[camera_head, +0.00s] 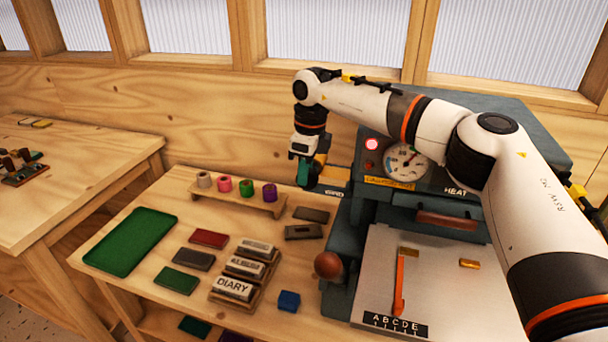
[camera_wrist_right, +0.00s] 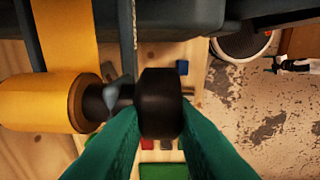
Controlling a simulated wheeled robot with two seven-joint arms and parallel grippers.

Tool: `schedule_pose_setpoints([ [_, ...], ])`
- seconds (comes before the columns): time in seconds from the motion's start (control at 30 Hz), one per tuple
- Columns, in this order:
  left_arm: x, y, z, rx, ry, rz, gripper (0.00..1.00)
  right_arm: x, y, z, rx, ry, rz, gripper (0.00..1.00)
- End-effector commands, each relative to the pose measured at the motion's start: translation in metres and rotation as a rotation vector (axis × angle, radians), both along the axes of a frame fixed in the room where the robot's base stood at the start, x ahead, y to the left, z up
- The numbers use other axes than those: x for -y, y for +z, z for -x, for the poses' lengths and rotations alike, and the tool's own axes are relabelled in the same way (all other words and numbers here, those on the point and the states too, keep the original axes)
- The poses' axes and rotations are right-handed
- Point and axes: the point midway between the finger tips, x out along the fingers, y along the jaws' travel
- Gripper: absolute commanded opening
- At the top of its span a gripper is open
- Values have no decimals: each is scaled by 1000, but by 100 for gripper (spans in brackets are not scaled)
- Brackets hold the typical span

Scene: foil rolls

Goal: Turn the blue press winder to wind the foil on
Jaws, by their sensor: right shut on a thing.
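The blue press (camera_head: 405,205) stands at the right of the bench, with a dial gauge and a heat label on its front. In the right wrist view, the winder's black knob (camera_wrist_right: 160,88) is between my right gripper's green fingers. The knob sits at the end of a dark shaft beside a gold foil roll (camera_wrist_right: 38,103), and a gold foil strip (camera_wrist_right: 66,38) runs up from the roll. In the head view my right gripper (camera_head: 304,174) is at the press's left side, and its hand largely hides the knob there. My left gripper is not in view.
A wooden rack (camera_head: 236,199) holds several coloured foil rolls left of the press. A green tray (camera_head: 131,241), coloured blocks and a DIARY type holder (camera_head: 233,288) lie on the bench. A round brown handle knob (camera_head: 327,265) sticks out at the press's front left.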

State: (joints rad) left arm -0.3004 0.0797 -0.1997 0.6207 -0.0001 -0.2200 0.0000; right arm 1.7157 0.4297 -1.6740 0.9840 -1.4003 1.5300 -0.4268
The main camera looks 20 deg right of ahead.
Motion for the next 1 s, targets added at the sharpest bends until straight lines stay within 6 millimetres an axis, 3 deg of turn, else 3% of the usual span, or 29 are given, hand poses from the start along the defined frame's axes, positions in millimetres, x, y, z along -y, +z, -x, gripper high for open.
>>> schedule_pose_setpoints([
  [0.03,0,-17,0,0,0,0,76,2,-8,1,27,-1,-41,0],
  [0.1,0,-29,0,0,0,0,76,3,-8,2,63,-1,-94,0],
  [0.3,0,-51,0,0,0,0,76,5,-4,3,140,-1,-206,0],
  [0.73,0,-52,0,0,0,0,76,5,2,3,163,-2,-238,0],
  [0.77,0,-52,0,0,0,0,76,5,2,3,164,-2,-237,25],
  [0.8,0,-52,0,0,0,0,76,5,3,3,164,-2,-237,32],
  [0.9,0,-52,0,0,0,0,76,5,2,3,162,-2,-237,44],
  [1.0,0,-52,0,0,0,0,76,5,2,3,162,-1,-236,44],
])
